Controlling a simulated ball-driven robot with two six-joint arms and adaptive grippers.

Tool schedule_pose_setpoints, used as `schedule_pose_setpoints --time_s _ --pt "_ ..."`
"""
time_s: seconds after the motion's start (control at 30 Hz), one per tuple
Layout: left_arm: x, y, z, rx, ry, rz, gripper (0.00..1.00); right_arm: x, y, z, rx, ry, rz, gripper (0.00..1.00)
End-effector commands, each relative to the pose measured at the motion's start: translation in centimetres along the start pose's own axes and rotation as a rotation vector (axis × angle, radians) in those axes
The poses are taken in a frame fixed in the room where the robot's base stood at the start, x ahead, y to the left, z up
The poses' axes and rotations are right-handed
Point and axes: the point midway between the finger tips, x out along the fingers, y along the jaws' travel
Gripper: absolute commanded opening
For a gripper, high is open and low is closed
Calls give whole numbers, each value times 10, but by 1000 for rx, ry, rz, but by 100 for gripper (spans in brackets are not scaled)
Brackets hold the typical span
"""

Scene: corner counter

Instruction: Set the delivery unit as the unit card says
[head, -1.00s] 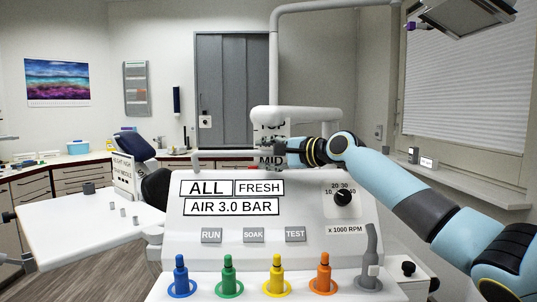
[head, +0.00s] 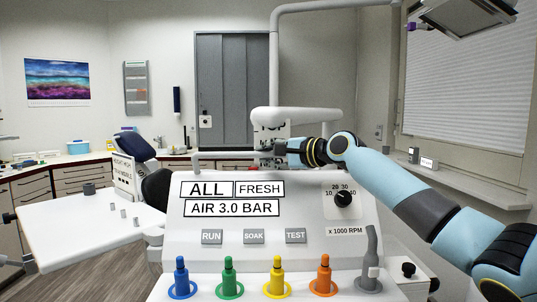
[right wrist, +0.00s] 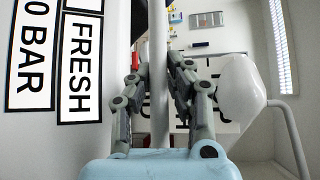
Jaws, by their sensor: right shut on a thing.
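The white delivery unit (head: 340,260) faces me. Its panel labels read ALL (head: 207,189), FRESH (head: 259,188) and AIR 3.0 BAR (head: 232,209). Below are RUN (head: 212,237), SOAK (head: 253,236) and TEST (head: 295,236) buttons. A black knob (head: 344,198) sits on a scale marked x 1000 RPM; its exact setting is unclear. My right gripper (head: 279,150) is behind the panel's top edge. In the right wrist view its fingers are shut on a pale upright bar (right wrist: 158,100). My left gripper is not in view.
Blue (head: 181,280), green (head: 228,280), yellow (head: 277,280) and orange (head: 325,280) handpieces and a grey one (head: 371,262) stand along the front. A white tray (head: 80,230) extends left. A white arm (head: 310,115) crosses behind the panel.

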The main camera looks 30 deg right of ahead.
Motion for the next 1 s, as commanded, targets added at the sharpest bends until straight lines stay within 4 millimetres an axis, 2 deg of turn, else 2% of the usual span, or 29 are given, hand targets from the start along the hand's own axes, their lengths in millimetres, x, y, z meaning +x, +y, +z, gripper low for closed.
schedule_pose_setpoints --time_s 0.03,0.3,0.67,0.7,0.8,0.87,1.0 --pt "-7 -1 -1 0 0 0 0 -1 -9 1 -4 0 -2 0" --pt "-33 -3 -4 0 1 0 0 -5 -40 5 -6 0 -12 0" --pt "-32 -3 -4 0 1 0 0 -5 -34 5 -3 -1 1 0" --pt "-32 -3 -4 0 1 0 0 -5 -33 5 -2 0 2 20" --pt "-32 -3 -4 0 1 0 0 -5 -32 5 -2 0 3 33" --pt "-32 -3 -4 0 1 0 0 -5 -33 5 -2 0 2 40" --pt "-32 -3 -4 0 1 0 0 -5 -34 5 -2 0 -1 40"
